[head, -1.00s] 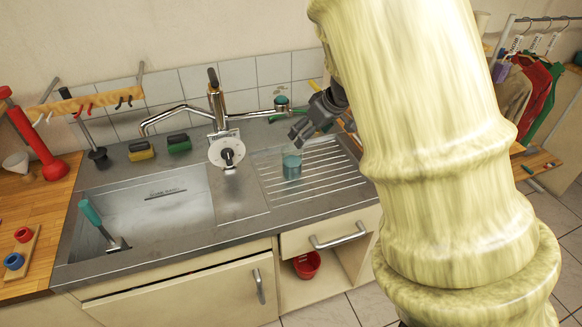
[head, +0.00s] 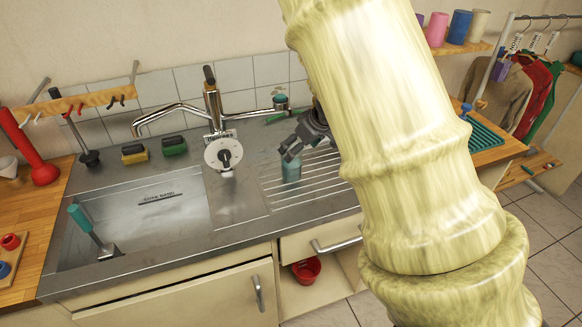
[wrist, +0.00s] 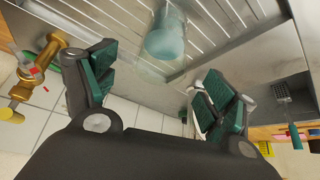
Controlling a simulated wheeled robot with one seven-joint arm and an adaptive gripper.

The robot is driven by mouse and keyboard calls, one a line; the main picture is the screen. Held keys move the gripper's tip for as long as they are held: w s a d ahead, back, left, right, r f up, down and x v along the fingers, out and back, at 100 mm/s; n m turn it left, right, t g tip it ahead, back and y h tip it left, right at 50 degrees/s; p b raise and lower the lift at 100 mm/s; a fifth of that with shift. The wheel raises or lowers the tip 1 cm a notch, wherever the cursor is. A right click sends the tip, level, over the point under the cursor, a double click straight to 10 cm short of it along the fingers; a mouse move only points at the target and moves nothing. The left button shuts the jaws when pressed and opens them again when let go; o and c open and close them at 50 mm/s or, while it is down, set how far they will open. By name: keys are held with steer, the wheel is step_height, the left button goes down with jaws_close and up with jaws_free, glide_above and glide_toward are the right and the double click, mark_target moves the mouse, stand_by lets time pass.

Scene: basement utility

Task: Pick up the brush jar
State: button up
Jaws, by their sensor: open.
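The brush jar looks like a clear glass jar (head: 291,170) with teal contents, standing on the ribbed drainboard right of the sink basin. In the wrist view the jar (wrist: 165,38) is at the upper middle, beyond and between the fingertips, apart from both. My gripper (head: 290,152) is dark grey and close to the jar in the head view, covering part of its top. In the wrist view my gripper (wrist: 158,85) is open and empty, with green pads facing each other.
The tall faucet (head: 212,110) with a round white dial stands left of the jar. The sink basin (head: 140,215) holds a teal-handled tool (head: 92,230). Two sponges (head: 174,145) lie behind the basin. My arm hides the counter to the right.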

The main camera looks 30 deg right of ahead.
mark_target(291, 164)
steer(key=shift+w+p+x, duration=0.15)
steer(key=shift+p+x, duration=0.1)
steer(key=shift+x, duration=1.05)
steer(key=shift+w+p+x, duration=0.15)
steer(key=shift+p+x, duration=0.05)
steer(key=shift+x, duration=1.1)
steer(key=shift+a+r, duration=0.15)
steer(key=shift+r, duration=0.05)
jaws_close()
